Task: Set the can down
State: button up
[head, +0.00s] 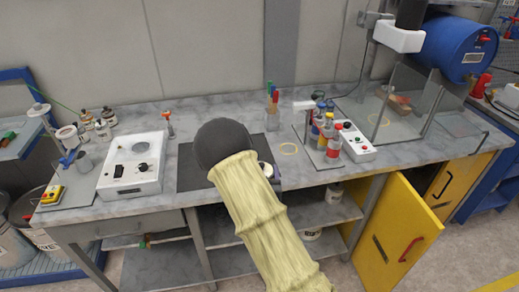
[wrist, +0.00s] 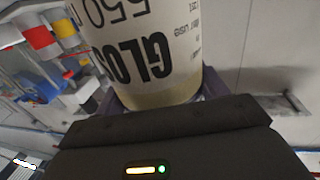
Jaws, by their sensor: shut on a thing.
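The can (wrist: 140,50) fills the top middle of the wrist view. It is pale, with dark lettering that reads "GLOSS" upside down in the picture. My gripper (wrist: 160,97) is shut around it, with a dark finger on each side. In the head view my dark round wrist and pale yellow sleeved arm reach over the front of the workbench (head: 235,112) and hide the gripper. A small light rounded thing shows just right of my wrist; I cannot tell whether it is the can. Whether the can touches anything below is hidden.
A dark mat (head: 192,170) lies partly under my wrist. A white device (head: 133,166) stands left of it. A yellow cabinet door (head: 397,232) hangs open below.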

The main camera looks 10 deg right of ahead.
jog(key=s+f+n+y+b, duration=0.1)
jog(key=s+f, duration=0.1)
jog(key=f, duration=0.7)
jog(key=s+f+n+y+b, duration=0.1)
jog(key=s+f+y, duration=0.1)
jog(key=f, duration=0.7)
jog(key=shift+s+f, duration=0.25)
jog(key=shift+s, duration=0.45)
jog(key=shift+w+d, duration=0.1)
jog(key=shift+d, duration=0.15)
